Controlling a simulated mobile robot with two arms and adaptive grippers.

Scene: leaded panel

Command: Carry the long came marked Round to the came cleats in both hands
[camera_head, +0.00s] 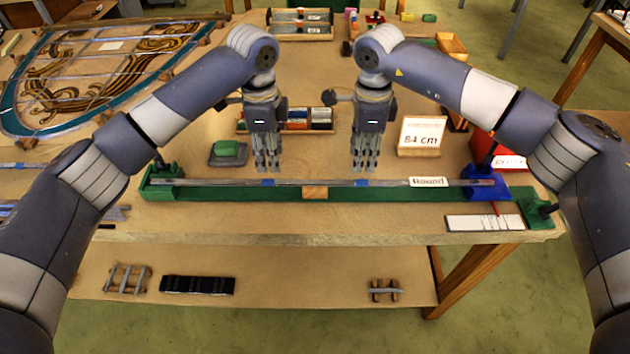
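The long came (320,183) marked Round lies level along a green bench fixture (240,194). Its white label (428,182) reads Round near its right end. Two blue bands show on it, and a small wooden block (315,192) sits at its middle. My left gripper (267,168) points down above the left blue band, and my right gripper (364,168) points down above the right one. Both appear just clear of the came and hold nothing visible. Their finger spacing is unclear from this side. I cannot tell for certain which parts are the came cleats.
A blue block (478,188) is at the came's right end. Two small slatted racks (127,279) (385,290) and a black tray (197,285) are on the low shelf. A leaded panel (100,70) lies back left.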

